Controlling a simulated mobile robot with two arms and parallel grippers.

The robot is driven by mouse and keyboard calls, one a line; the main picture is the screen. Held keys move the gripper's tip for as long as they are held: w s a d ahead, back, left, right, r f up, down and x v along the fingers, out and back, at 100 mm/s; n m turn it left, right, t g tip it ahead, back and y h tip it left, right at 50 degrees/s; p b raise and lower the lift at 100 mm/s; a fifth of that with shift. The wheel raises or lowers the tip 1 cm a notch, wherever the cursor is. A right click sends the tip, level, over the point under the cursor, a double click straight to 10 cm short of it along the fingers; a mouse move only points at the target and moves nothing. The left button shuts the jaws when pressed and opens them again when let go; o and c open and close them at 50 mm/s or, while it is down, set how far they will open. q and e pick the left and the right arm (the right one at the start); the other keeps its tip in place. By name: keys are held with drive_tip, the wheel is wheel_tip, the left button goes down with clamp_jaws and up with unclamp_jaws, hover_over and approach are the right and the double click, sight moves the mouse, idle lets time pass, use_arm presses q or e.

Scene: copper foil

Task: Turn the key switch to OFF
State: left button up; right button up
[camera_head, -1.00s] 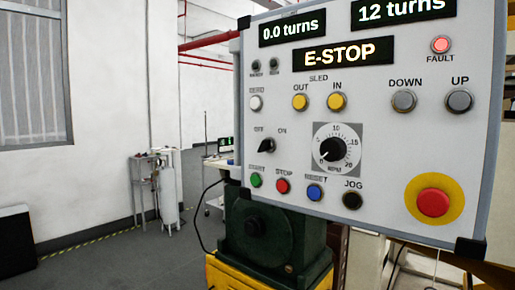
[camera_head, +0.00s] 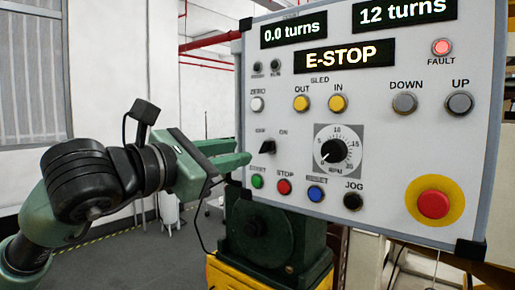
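The key switch (camera_head: 267,146) is a small black knob at the left of the white control panel, below the OFF and ON labels. Its exact pointing is too small to tell. My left gripper (camera_head: 243,154) has green fingers that reach in from the left. Its two fingers show apart, with nothing seen between them. The fingertips are just left of the switch, near the panel's left edge, and look clear of the knob. My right gripper is not in view.
The panel (camera_head: 385,210) carries displays, one reading E-STOP (camera_head: 350,54), and a lit red FAULT lamp (camera_head: 441,47). A green button (camera_head: 257,181) and red STOP button (camera_head: 284,186) sit below the switch. A large red mushroom button (camera_head: 433,204) is at lower right.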

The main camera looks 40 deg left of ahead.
sight(261, 149)
use_arm(q)
drive_tip(key=w+p, duration=0.1)
drive_tip(key=w, duration=0.1)
drive_tip(key=w+p, duration=0.1)
drive_tip(key=w, duration=0.2)
drive_tip(key=w+p, duration=0.1)
drive_tip(key=w, duration=0.1)
drive_tip(key=shift+w+d+p, duration=0.3)
drive_tip(key=shift+w+p, duration=0.05)
drive_tip(key=shift+p, duration=0.05)
drive_tip(key=shift+f, duration=0.1)
clamp_jaws()
